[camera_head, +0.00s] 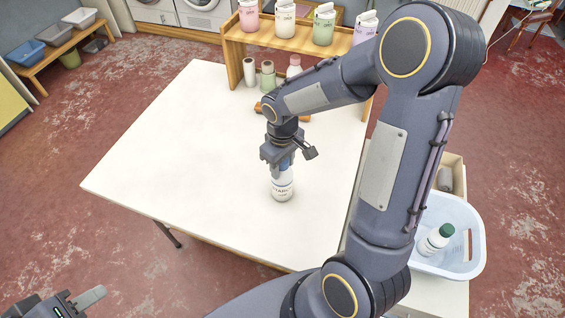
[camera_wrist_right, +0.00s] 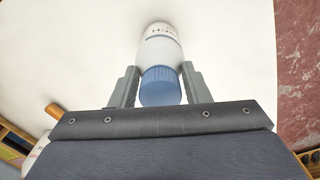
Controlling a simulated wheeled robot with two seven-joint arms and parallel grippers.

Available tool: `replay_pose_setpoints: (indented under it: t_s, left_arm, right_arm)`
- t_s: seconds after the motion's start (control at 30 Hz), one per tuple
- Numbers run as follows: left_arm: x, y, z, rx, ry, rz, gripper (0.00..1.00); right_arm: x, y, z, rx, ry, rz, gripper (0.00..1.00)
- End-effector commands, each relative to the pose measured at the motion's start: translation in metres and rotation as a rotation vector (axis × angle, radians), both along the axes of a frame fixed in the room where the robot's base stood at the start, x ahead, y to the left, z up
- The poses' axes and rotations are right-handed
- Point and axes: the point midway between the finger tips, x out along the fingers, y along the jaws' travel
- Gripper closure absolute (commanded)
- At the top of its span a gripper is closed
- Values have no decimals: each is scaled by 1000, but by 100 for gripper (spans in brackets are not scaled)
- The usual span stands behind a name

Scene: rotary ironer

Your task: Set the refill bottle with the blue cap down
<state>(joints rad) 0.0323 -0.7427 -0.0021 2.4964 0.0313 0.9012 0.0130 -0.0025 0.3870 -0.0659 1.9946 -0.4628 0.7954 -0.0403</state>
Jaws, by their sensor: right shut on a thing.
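The refill bottle (camera_head: 282,188) is white with dark print and stands upright at the white table (camera_head: 170,150), or just above it; I cannot tell if its base touches. Its blue cap (camera_wrist_right: 160,86) shows in the right wrist view between the two fingers. My right gripper (camera_head: 283,166) points down from above and is shut on the bottle at its cap and neck. In the right wrist view the right gripper (camera_wrist_right: 160,88) has one finger on each side of the cap. My left gripper (camera_head: 85,303) is at the bottom left corner, away from the table, only partly in view.
A wooden shelf (camera_head: 233,50) with several pouches stands at the table's back; small bottles (camera_head: 267,76) stand before it. A blue-white tub (camera_head: 470,262) at right holds a green-capped bottle (camera_head: 436,240). The table's left and front are clear.

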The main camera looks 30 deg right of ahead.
Motion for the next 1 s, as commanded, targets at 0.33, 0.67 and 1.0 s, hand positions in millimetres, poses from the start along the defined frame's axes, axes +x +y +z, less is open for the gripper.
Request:
replay_pose_setpoints:
  t_s: [0.33, 0.67, 1.0]
  left_arm:
    - [0, 0, -2, 0, 0, 0, 64]
    - [0, 0, -2, 0, 0, 0, 64]
    - [0, 0, 2, 0, 0, 0, 64]
  right_arm:
    - [0, 0, -2, 0, 0, -1, 48]
    - [0, 0, -2, 0, 0, -1, 35]
    - [1, 0, 39, 0, -7, -2, 35]
